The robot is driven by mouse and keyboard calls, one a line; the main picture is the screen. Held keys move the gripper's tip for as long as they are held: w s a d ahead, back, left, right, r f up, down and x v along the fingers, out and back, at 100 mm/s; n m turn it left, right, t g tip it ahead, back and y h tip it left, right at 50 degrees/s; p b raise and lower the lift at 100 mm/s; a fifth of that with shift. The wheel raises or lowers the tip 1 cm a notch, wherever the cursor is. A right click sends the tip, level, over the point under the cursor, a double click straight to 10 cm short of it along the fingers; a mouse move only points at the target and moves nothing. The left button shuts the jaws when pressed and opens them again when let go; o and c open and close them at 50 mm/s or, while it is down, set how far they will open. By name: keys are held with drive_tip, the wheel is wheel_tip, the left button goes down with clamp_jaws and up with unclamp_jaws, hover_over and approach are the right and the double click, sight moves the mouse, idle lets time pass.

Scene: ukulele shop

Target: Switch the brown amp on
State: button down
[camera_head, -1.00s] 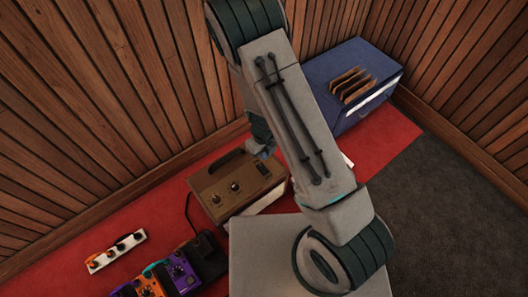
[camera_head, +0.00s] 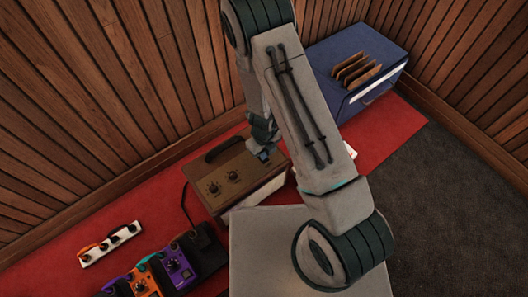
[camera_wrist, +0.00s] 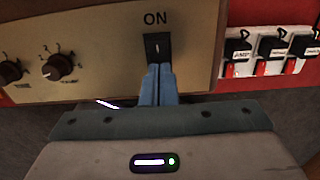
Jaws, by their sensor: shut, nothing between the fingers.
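The brown amp (camera_head: 225,172) stands on the red carpet in the head view, with two knobs and a handle on its top. The wrist view shows its tan panel (camera_wrist: 105,40) close up, with a black switch (camera_wrist: 158,46) under the word "ON". My gripper (camera_wrist: 158,72) is shut and empty, its blue fingertips at the lower edge of the switch. I cannot tell for sure whether they touch it. In the head view my gripper (camera_head: 264,152) is over the right end of the amp's top, partly hidden by my arm.
A blue box (camera_head: 378,62) with brown items on top stands at the back right. In the wrist view a white power strip with black plugs (camera_wrist: 272,50) is right of the amp.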

drive_tip(key=shift+s+d+f, duration=0.15)
drive_tip(key=shift+f, duration=0.25)
drive_tip(key=shift+w+a+r+p, duration=0.25)
drive_tip(key=shift+w+a+p, duration=0.25)
drive_tip(key=shift+p, duration=0.3)
drive_tip(key=shift+w+f, duration=0.1)
drive_tip(key=shift+w, duration=0.1)
drive_tip(key=shift+a, duration=0.1)
drive_tip(key=shift+a+r+p, duration=0.1)
drive_tip(key=shift+r+p, duration=0.25)
drive_tip(key=shift+p, duration=0.15)
wheel_tip(320, 180, up, 14)
drive_tip(key=p, duration=0.9)
drive_tip(key=shift+s+d+f, duration=0.15)
drive_tip(key=shift+d+f, duration=0.05)
drive_tip(key=shift+d, duration=0.05)
